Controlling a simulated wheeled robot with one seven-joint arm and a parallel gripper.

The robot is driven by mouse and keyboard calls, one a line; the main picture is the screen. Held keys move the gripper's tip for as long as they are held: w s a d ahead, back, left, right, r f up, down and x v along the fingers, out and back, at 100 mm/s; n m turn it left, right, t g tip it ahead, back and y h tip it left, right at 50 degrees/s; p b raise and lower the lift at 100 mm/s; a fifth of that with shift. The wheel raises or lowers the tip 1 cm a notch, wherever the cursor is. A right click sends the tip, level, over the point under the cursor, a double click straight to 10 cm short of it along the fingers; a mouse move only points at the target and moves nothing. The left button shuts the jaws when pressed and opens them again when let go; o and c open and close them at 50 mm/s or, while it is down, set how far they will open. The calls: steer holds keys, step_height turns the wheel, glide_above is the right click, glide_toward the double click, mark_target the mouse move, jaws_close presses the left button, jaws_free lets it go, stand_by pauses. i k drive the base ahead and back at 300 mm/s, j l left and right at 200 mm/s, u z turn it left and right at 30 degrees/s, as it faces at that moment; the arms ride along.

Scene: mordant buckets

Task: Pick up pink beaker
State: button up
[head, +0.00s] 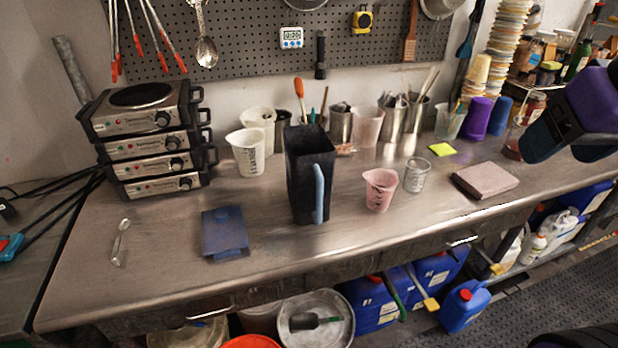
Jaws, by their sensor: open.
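The pink beaker (380,190) stands upright on the steel workbench (300,255), right of the middle. It is a small translucent cup with dark markings and a spout. A clear measuring beaker (415,176) stands close behind it to the right. A tall black pitcher (308,180) with a light blue handle stands to its left. My gripper (562,135), black and purple, is at the upper right edge. It is open, well to the right of the pink beaker and apart from it. Part of it is cut off by the frame.
A brown-pink block (485,180) lies right of the beakers, with a yellow note (442,149) behind. White jugs (247,152) and metal utensil cups (340,122) line the back. Stacked hot plates (150,135) stand left. The bench front before the pink beaker is clear.

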mark_target(381, 183)
steer(key=i+l, duration=0.1)
steer(key=l, duration=0.25)
steer(key=i+l, duration=0.1)
steer(key=l, duration=0.25)
steer(key=u, duration=0.4)
steer(key=l+u, duration=0.15)
steer(key=u, duration=0.25)
steer(key=l+u, duration=0.1)
steer(key=u, duration=0.65)
steer(key=l, duration=0.1)
